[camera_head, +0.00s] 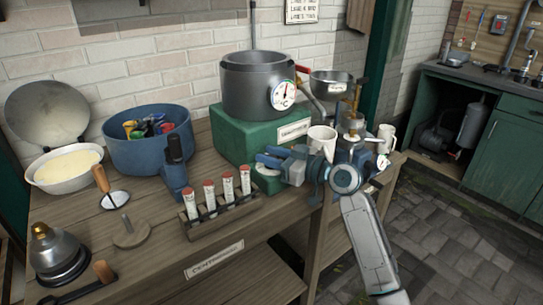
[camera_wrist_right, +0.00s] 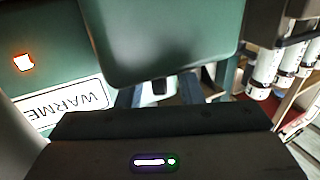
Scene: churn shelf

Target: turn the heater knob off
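The heater is a green box (camera_head: 240,138) with a white label; in the right wrist view its green face (camera_wrist_right: 50,30) carries an upside-down label (camera_wrist_right: 62,108) starting "WARME". An orange light (camera_wrist_right: 23,62) is lit on that face. A small dark piece, apparently the heater knob (camera_wrist_right: 160,87), shows between my right fingers, low on the heater; in the head view my gripper hides it. My right gripper (camera_head: 266,160) is at the heater's lower front. Its fingers (camera_wrist_right: 158,98) stand apart on either side of the dark piece; contact is not clear. My left gripper is not in view.
A grey pot (camera_head: 250,85) with a dial gauge stands on the heater. A rack of red-capped tubes (camera_head: 222,212) stands close left of my right gripper. A blue tub (camera_head: 150,155) is further left.

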